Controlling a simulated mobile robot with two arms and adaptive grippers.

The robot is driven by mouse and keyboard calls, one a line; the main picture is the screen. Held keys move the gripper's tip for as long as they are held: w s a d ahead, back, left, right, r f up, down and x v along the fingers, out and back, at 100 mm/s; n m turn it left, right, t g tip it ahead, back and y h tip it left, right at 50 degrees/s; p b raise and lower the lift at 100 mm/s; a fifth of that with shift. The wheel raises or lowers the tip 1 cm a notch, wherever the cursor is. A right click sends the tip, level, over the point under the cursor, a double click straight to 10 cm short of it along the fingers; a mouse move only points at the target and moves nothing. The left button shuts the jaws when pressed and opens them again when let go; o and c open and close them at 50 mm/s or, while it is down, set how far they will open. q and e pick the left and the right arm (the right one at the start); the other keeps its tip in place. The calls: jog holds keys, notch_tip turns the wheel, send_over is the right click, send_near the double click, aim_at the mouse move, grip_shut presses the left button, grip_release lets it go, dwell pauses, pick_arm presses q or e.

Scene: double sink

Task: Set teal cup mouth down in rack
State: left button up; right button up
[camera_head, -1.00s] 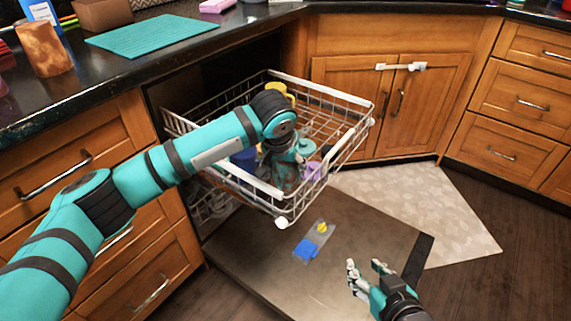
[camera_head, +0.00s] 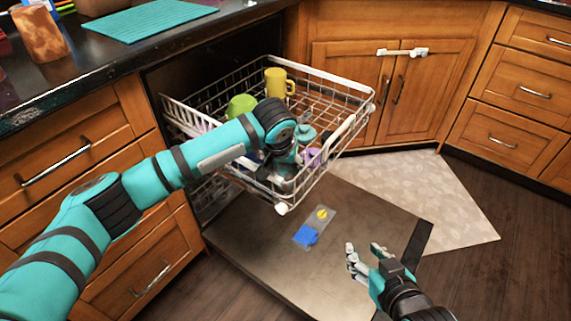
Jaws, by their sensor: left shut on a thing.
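The dish rack (camera_head: 350,97) is a white wire basket, pulled out over the open dishwasher door. My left arm reaches over its near side, and my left gripper (camera_head: 284,168) points down into the near corner. It is shut, with its fingertips mostly hidden. A teal cup (camera_head: 305,134) shows just right of the gripper, inside the rack. Where the fingers meet it is hidden, and I cannot tell which way its mouth faces. My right gripper (camera_head: 364,258) is open and empty over the door's right side.
The rack also holds a yellow mug (camera_head: 276,82), a green cup (camera_head: 241,104) and a purple item (camera_head: 312,157) near the gripper. The open door (camera_head: 265,255) bears a blue and yellow packet (camera_head: 314,227). The rack's far right part looks clear.

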pick_arm(q)
jog(key=o, duration=1.2)
jog(key=shift+r, duration=0.1)
notch_tip(320, 180, up, 10)
jog(key=shift+f, duration=0.1)
